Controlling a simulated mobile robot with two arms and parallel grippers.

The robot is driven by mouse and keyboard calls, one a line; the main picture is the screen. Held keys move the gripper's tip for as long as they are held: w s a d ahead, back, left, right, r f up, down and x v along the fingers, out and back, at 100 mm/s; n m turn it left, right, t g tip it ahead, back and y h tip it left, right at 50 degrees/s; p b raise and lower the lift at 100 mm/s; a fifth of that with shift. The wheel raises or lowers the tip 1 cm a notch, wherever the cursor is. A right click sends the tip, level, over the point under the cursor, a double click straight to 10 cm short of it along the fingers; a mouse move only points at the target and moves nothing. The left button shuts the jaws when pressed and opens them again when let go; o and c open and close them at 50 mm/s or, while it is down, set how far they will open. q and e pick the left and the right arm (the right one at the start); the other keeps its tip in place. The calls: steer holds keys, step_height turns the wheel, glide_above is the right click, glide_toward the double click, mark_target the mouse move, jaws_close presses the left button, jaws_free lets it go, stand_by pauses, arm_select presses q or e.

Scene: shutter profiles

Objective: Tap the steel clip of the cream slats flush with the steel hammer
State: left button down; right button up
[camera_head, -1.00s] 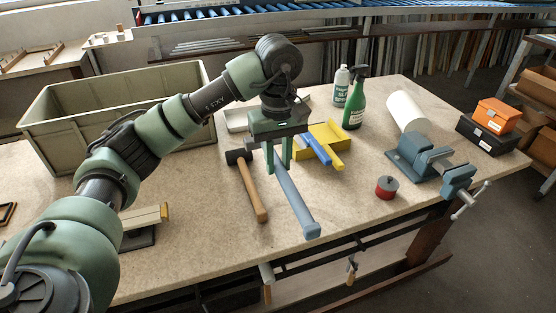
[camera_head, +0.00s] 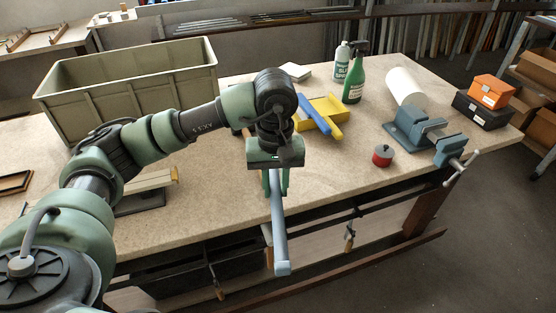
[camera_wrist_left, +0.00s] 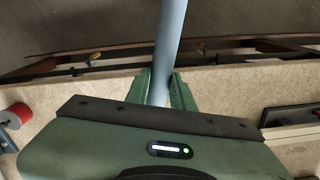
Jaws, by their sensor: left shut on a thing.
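My left gripper (camera_head: 275,182) points down and is shut on a long blue-grey tool (camera_head: 279,228), apparently the steel hammer. The tool hangs out past the table's front edge, its pale blue end toward the camera. In the left wrist view the gripper's green fingers (camera_wrist_left: 161,90) clasp the blue-grey shaft (camera_wrist_left: 170,45); its other end is hidden by the gripper. The cream slats (camera_head: 150,181) lie on a dark base (camera_head: 140,203) at the left of the table, partly behind my arm. A yellowish piece shows at their right end; I cannot make out the steel clip. My right gripper is not in view.
A grey-green crate (camera_head: 130,90) stands behind my arm. A yellow tray (camera_head: 322,115) with a blue-handled thing, a green spray bottle (camera_head: 355,82), a red tin (camera_head: 382,156) and a blue vise (camera_head: 420,135) stand to the right. The front middle tabletop is clear.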

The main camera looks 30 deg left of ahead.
arm_select(q)
steer(key=s+d+f+m, duration=0.2)
steer(key=s+f+m, duration=0.1)
steer(key=s+f, duration=0.3)
steer(key=s+d+f+m, duration=0.3)
steer(key=s+f, duration=0.4)
steer(key=f, duration=0.2)
steer(key=shift+f+m, duration=0.3)
steer(key=shift+m, duration=0.1)
